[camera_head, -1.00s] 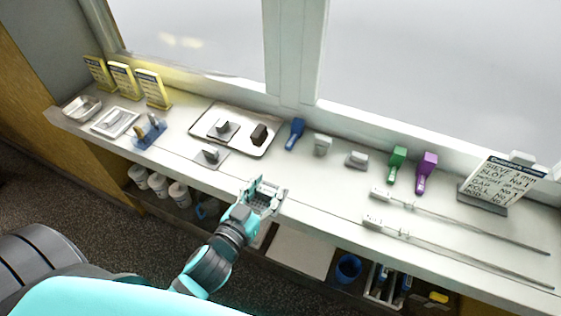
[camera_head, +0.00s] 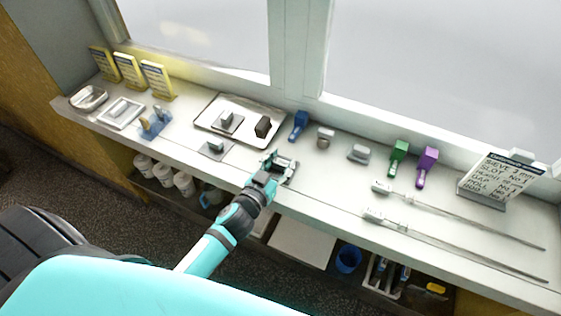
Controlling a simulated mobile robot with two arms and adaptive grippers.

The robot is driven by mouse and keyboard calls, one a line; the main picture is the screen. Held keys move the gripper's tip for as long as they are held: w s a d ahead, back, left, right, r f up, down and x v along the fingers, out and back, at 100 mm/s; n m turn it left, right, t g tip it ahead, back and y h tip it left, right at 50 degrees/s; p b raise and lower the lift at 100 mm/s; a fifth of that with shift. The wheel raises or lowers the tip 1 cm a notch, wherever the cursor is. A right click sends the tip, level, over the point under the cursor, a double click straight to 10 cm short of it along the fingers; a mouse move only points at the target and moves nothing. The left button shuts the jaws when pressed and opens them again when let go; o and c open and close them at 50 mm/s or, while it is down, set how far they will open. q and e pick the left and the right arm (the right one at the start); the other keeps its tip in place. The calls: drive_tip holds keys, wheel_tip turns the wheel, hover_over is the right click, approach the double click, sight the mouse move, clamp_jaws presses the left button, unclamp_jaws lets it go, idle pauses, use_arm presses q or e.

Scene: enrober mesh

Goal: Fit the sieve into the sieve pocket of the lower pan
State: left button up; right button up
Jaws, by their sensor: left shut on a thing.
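My left gripper (camera_head: 281,166) is over the front half of the counter, right of a small grey plate with a block-shaped grip (camera_head: 215,147). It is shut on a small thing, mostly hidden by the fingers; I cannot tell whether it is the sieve. A shallow metal tray (camera_head: 203,119) behind it holds a second plate with a grip (camera_head: 228,121) and a dark block (camera_head: 263,127). At the far left are a small metal pan (camera_head: 89,98) and a flat, light, framed piece (camera_head: 121,112). I cannot tell which is the lower pan. My right gripper is out of view.
Blue (camera_head: 299,125), green (camera_head: 398,158) and purple (camera_head: 426,166) tools stand along the back. Two long thin rods (camera_head: 470,218) lie at the right near a sign reading "SIEVE 3 mm" (camera_head: 497,178). A blue stand (camera_head: 155,122) is at the left. The window frame bounds the back.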

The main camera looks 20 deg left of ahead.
use_arm(q)
drive_tip(key=shift+f, duration=0.2)
drive_tip(key=o, duration=1.2)
